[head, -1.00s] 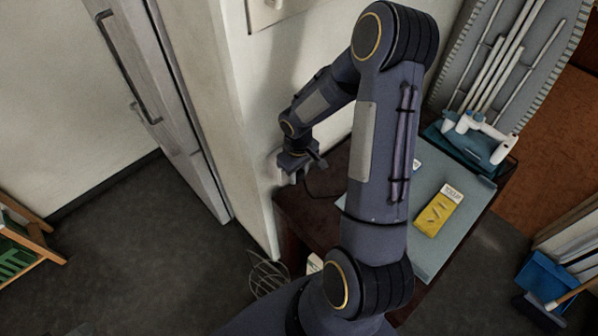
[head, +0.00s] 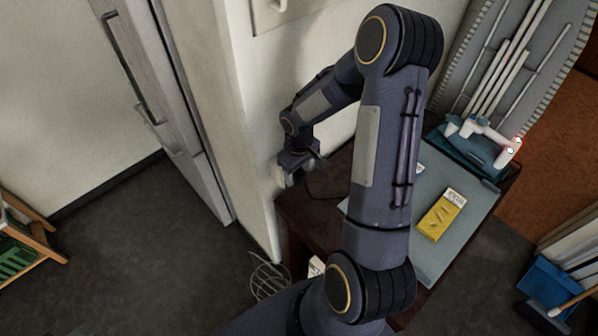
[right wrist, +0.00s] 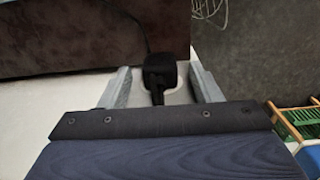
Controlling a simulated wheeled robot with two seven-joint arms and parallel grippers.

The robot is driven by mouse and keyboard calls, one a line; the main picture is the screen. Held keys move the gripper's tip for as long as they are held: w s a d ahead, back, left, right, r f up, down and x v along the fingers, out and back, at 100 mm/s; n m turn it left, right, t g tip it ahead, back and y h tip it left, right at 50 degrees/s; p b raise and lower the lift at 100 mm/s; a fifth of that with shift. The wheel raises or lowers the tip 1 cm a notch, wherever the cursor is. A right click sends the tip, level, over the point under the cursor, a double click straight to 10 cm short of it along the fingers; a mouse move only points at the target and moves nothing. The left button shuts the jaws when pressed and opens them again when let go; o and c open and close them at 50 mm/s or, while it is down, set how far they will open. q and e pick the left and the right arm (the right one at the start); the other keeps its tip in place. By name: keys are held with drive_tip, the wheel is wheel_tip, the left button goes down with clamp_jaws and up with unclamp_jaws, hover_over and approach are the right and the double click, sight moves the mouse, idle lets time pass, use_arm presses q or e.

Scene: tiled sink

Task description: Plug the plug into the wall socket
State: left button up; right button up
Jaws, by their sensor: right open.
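The black plug (right wrist: 160,72) sits between the fingertips of my right gripper (right wrist: 163,82) in the right wrist view, with visible gaps on both sides. The gripper is open around it. A pale, rounded patch behind the plug at the white wall seems to be the wall socket (right wrist: 175,89), mostly hidden; how deep the plug sits in it cannot be told. In the head view my right gripper (head: 283,175) is at the wall corner, with a dark cord (head: 312,190) hanging beside it. My left gripper is not in view.
A dark table (head: 305,212) stands just right of the wall corner, with a grey mat and a yellow box (head: 441,215) on it. A blue-and-white appliance (head: 485,148) shows small red-white lights at the back. A wire basket (head: 268,277) is on the floor.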

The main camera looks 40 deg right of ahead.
wheel_tip(320, 180, up, 6)
drive_tip(key=shift+r+b, duration=0.25)
drive_tip(key=shift+b, duration=0.1)
drive_tip(key=shift+r, duration=0.35)
drive_tip(key=shift+s+a+r, duration=0.1)
drive_tip(key=shift+r, duration=0.2)
drive_tip(key=s+a+r+m+t+y, duration=0.1)
drive_tip(key=s+a+r+t+y, duration=0.1)
drive_tip(key=s+a+r, duration=0.4)
drive_tip(key=s+a+r+m+t+y, duration=0.1)
drive_tip(key=s+a+r+t, duration=0.2)
drive_tip(key=s+a+r, duration=0.3)
drive_tip(key=s+r, duration=0.1)
drive_tip(key=s, duration=0.4)
drive_tip(key=shift+s+a+r+m+t+y, duration=0.2)
drive_tip(key=shift+a+r+m+t+y, duration=0.1)
drive_tip(key=shift+a+y, duration=0.1)
drive_tip(key=shift+d, duration=0.1)
drive_tip(key=shift+c, duration=0.5)
